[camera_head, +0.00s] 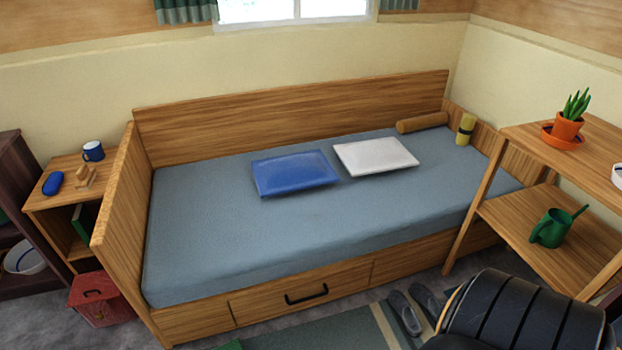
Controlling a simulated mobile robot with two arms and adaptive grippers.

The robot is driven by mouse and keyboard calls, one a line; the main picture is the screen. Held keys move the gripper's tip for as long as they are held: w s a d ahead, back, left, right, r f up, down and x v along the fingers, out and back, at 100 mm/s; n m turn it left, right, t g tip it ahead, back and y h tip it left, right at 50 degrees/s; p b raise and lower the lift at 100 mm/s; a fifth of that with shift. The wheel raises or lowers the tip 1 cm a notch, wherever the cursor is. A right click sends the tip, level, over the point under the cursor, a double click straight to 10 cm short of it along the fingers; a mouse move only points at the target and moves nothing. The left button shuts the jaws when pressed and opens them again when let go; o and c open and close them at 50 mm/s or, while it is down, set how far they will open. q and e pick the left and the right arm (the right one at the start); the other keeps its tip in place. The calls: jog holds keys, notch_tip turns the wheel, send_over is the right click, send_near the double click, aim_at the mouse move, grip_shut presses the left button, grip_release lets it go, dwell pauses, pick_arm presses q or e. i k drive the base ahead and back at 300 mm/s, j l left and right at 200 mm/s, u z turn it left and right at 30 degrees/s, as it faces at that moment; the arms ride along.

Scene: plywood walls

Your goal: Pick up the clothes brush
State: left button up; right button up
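A small light-wood object (85,177) sits on top of the wooden bedside cabinet (57,197) at the left. It may be the clothes brush, but it is too small to tell for sure. A blue oblong case (53,183) lies to its left, and a blue mug (93,151) stands behind it, all apart from each other. Neither of my grippers shows in the head view.
The bed (220,235) fills the middle; its tall wooden end panel (118,195) stands right of the cabinet. A red box (98,298) is on the floor before the cabinet. A black padded seat (525,315), slippers (405,312) and wooden shelves (520,225) are at the right.

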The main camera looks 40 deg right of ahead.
aim_at(86, 176)
jog(key=i+j+u, duration=0.45)
jog(key=j, duration=0.3)
jog(key=i+j+u, duration=0.4)
jog(key=j, duration=0.3)
jog(key=i+j+u, duration=0.45)
jog(key=i, duration=0.15)
jog(key=i+z, duration=0.3)
jog(key=i, duration=0.2)
jog(key=i+z, duration=0.3)
jog(key=i, duration=0.2)
jog(key=i+j+z, duration=0.2)
jog(key=i+z, duration=0.15)
jog(key=i, duration=0.15)
